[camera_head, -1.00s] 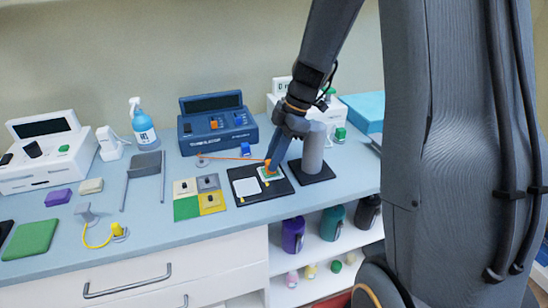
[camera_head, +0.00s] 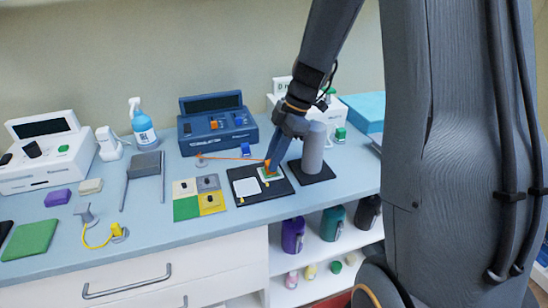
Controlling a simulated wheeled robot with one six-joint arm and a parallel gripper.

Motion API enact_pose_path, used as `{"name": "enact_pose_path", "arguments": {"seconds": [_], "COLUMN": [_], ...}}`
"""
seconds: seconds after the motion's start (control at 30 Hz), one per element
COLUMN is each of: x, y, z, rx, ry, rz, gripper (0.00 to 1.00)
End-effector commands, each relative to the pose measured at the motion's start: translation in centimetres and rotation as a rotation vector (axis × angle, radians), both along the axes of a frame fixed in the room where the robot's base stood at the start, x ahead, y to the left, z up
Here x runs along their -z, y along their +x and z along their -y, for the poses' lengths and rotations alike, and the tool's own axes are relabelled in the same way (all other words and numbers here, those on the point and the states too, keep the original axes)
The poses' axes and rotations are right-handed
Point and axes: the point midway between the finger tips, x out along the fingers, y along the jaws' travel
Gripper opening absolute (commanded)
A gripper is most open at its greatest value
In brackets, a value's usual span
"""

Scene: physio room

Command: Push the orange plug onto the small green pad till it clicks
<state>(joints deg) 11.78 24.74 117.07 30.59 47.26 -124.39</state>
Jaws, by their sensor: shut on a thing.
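The orange plug (camera_head: 267,165) is at the tip of my gripper (camera_head: 270,161), low over the black board. My gripper is shut on it and points down. The small green pad (camera_head: 271,175) lies on the black board (camera_head: 252,201), right under the plug; part of it is hidden by the plug and gripper. I cannot tell whether the plug touches the pad or is seated on it. A thin orange cord (camera_head: 232,158) runs left from the plug to a small round holder (camera_head: 202,160) on the counter.
A white pad (camera_head: 246,187) lies on the same board. A grey cylinder (camera_head: 313,150) on a dark base stands close right of my gripper. A blue device (camera_head: 218,125) stands behind. A four-colour tile set (camera_head: 186,208) lies to the left, beside free counter.

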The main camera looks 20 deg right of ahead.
Motion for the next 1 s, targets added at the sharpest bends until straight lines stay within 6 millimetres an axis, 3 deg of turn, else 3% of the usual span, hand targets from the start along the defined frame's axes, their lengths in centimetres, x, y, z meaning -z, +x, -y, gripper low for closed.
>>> {"name": "enact_pose_path", "arguments": {"seconds": [0.93, 0.97, 1.0], "x": [-0.08, -0.08, -0.08], "y": [0.01, 0.01, 0.02], "z": [0.01, 0.01, 0.01], "rx": [0.0, 0.0, 0.0], "ry": [0.0, 0.0, 0.0], "rz": [0.0, 0.001, 0.001], "gripper": [0.07, 0.25, 0.32]}}
